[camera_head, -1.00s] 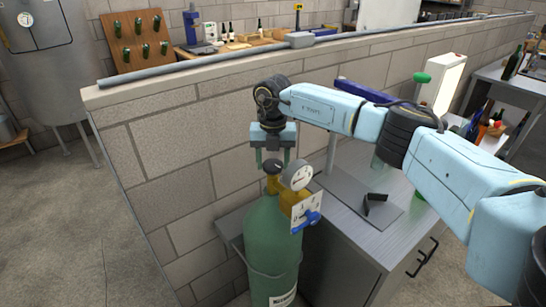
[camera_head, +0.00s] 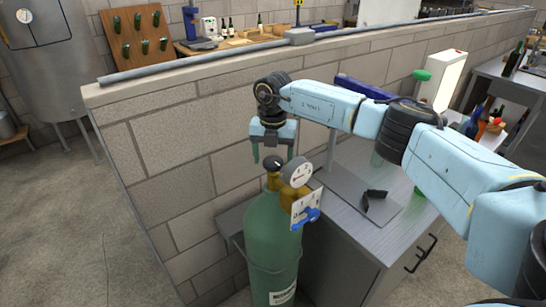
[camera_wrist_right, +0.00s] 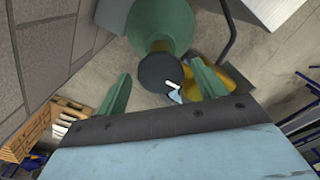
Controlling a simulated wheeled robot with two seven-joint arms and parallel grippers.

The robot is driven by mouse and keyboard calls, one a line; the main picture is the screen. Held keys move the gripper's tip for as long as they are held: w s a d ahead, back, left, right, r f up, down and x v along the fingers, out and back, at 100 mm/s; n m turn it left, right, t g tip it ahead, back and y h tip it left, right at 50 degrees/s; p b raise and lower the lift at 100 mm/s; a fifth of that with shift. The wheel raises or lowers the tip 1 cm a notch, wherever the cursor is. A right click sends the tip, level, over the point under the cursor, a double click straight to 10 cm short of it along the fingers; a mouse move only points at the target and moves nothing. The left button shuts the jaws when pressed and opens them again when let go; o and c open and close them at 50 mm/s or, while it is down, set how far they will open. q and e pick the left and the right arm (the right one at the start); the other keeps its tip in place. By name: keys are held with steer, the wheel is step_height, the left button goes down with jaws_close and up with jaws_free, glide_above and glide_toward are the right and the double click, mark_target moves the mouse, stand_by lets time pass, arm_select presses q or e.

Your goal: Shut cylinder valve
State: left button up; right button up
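A green gas cylinder (camera_head: 270,235) stands upright beside the low block wall. On its top is a round black valve knob (camera_head: 272,163), with a brass body (camera_head: 285,190) and a pressure gauge (camera_head: 296,173) below and beside it. A white marked plate (camera_head: 303,201) with a blue handle (camera_head: 306,218) is on the regulator. My right gripper (camera_head: 273,158) is open, pointing down over the knob. In the right wrist view, the black knob (camera_wrist_right: 164,73) with a white mark lies between and beyond the green fingers, with no contact visible. My left gripper is out of view.
A grey cabinet (camera_head: 345,220) stands right of the cylinder, with a small black object (camera_head: 373,198) on its top. The block wall (camera_head: 180,150) runs close behind the gripper. Open floor (camera_head: 60,230) lies to the left.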

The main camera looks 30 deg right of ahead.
mark_target(273, 160)
stand_by(0.3)
step_height(273, 160, up, 13)
steer(key=shift+s+r+b, duration=0.1)
steer(key=shift+r+b, duration=0.05)
steer(key=shift+b, duration=0.65)
